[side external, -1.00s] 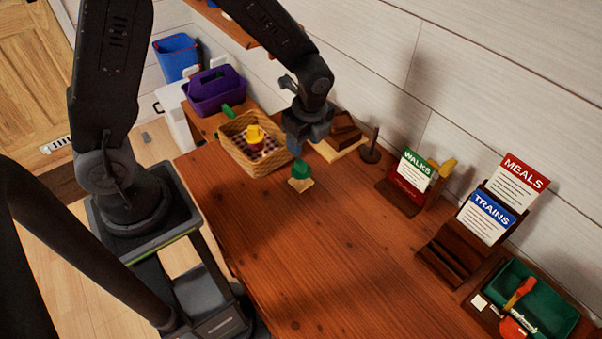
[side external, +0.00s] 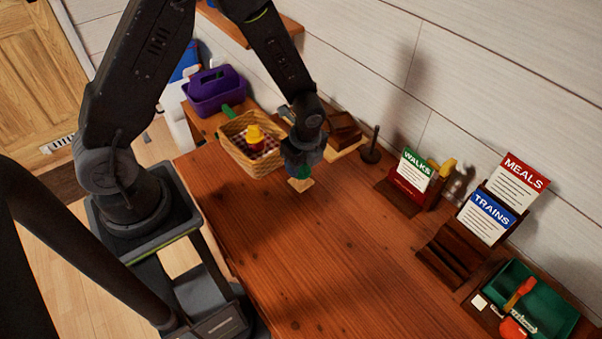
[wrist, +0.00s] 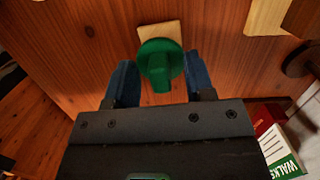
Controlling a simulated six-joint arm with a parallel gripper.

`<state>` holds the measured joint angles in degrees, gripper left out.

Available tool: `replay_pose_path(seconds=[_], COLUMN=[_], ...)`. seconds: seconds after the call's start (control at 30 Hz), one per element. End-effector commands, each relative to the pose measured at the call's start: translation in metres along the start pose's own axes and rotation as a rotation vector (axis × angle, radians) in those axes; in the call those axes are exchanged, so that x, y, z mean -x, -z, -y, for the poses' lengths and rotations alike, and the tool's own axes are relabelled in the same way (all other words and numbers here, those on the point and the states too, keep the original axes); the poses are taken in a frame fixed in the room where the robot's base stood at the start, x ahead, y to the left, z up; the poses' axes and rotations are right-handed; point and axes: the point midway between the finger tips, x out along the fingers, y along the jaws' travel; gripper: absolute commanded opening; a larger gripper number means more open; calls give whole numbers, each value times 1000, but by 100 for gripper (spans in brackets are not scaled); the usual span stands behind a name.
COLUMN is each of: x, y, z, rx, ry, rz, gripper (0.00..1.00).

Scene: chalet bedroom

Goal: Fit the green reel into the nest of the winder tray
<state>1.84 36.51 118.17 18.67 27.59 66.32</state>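The green reel (wrist: 160,58) sits on a small pale wood base on the table, seen from above in the wrist view. In the side view the reel (side external: 300,173) shows just below my gripper (side external: 303,160), partly covered by it. My gripper (wrist: 160,80) is open, with a blue finger on each side of the reel. The fingers do not look closed on it. A green tray (side external: 551,299) at the lower right, holding a red and orange tool, may be the winder tray; I cannot make out its nest.
A wicker basket (side external: 235,150) with a yellow-topped item stands left of my gripper. A pale board with brown blocks (side external: 345,128) and a dark post (side external: 372,147) are behind. Card holders (side external: 448,254) stand at the right. The table's middle (side external: 330,250) is clear.

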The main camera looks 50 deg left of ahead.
Motion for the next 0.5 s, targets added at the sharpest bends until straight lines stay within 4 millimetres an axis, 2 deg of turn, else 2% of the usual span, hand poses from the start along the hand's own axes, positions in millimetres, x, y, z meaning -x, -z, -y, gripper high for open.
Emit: replay_pose_path(seconds=[0.07, 0.5], x=[0, 0], y=[0, 0], z=[0, 0], rx=[0, 0], ry=[0, 0], rz=[0, 0], gripper=[42, 0])
